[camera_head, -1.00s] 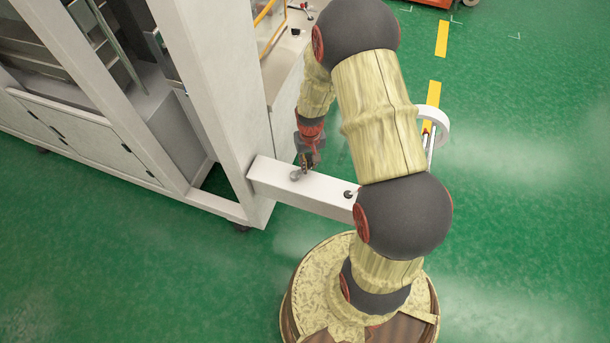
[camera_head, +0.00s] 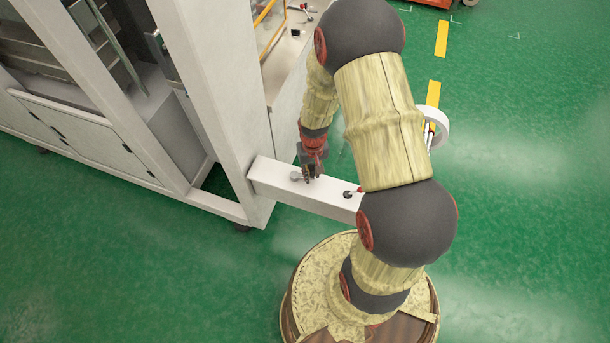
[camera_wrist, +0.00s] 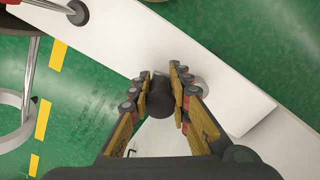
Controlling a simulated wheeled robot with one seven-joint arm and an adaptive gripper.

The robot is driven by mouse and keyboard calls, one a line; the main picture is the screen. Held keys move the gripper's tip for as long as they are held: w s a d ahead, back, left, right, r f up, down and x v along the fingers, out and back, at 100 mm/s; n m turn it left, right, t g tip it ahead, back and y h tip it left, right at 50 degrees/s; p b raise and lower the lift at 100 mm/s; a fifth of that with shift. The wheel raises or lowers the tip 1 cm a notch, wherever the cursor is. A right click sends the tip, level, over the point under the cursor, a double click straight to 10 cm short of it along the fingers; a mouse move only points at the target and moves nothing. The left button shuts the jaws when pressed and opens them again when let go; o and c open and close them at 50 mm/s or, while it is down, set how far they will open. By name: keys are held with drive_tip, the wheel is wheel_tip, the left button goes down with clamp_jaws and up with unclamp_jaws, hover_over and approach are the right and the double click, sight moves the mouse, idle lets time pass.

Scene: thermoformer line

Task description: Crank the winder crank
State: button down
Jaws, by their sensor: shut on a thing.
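The winder crank sits on top of a white beam (camera_head: 270,181) that sticks out from the machine frame. Its round grey hub (camera_head: 296,176) shows just left of my gripper (camera_head: 311,177). In the wrist view, the crank's dark cylindrical handle (camera_wrist: 160,98) stands between the two fingers of my gripper (camera_wrist: 163,88), which are shut on it. The pale hub (camera_wrist: 201,86) shows partly behind the right finger. The crank's arm is mostly hidden by the fingers.
The white machine frame (camera_head: 215,95) stands at left. Green floor (camera_head: 530,210) is open at right.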

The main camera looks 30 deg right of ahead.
drive_tip(key=shift+a, duration=0.2)
drive_tip(key=shift+s+a, duration=0.15)
drive_tip(key=shift+s, duration=0.05)
drive_tip(key=c, duration=2.1)
unclamp_jaws()
drive_tip(key=shift+a, duration=0.1)
drive_tip(key=shift+o, duration=1.3)
drive_tip(key=shift+a, duration=0.1)
drive_tip(key=o, duration=0.4)
drive_tip(key=shift+r, duration=0.1)
